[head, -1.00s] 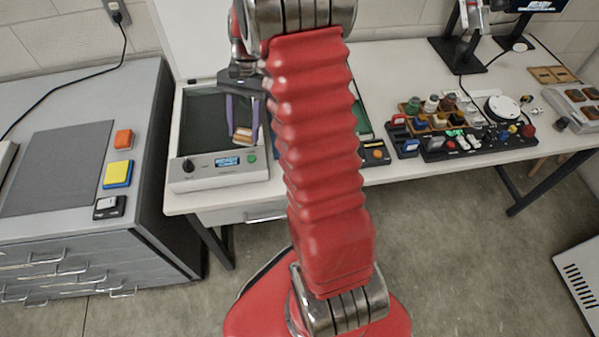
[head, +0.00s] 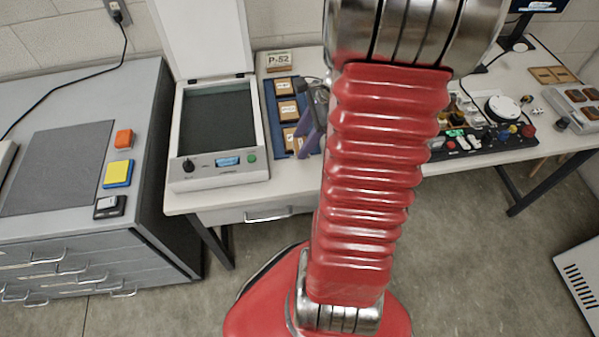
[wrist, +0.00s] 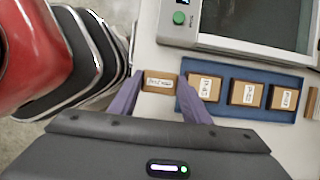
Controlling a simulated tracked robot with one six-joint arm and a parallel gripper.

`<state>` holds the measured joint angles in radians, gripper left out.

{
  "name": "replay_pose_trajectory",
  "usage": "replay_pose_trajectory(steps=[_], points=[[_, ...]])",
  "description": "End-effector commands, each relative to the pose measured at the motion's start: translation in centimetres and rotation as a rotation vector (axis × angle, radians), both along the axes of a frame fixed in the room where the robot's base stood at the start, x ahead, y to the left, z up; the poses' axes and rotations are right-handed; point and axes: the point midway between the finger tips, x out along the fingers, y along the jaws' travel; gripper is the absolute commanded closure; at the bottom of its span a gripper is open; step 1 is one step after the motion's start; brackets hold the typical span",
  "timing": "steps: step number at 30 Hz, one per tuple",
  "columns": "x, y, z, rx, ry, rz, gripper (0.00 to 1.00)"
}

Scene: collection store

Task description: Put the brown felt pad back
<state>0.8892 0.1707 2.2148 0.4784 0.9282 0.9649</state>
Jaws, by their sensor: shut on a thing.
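My gripper (wrist: 162,84) has purple fingers and is shut on a small brown block with a white label, taken to be the brown felt pad (wrist: 158,77). In the wrist view the pad appears beside the left end of a blue tray (wrist: 262,70); its height above the table is unclear. The tray holds three similar labelled brown blocks in a row (wrist: 204,92). In the head view the tray (head: 268,112) stands right of the scanner, with my gripper (head: 311,128) at its right side. The held pad is not clear there.
The scanner (head: 220,172) has its lid (head: 203,35) raised and its dark glass looks empty. A sign reading P-52 (head: 279,61) stands behind the tray. A grey cabinet (head: 60,220) is at left.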

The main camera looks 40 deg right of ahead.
Motion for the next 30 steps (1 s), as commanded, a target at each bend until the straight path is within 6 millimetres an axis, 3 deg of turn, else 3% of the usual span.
replay_pose_trajectory(steps=[7,18,30], points=[[0.0,0.0,-0.6,0.002,0.001,0.002,0.85],[0.0,0.1,-5.7,0.002,0.002,0.004,0.85],[0.1,0.0,-6.3,0.000,0.000,0.004,0.85]])
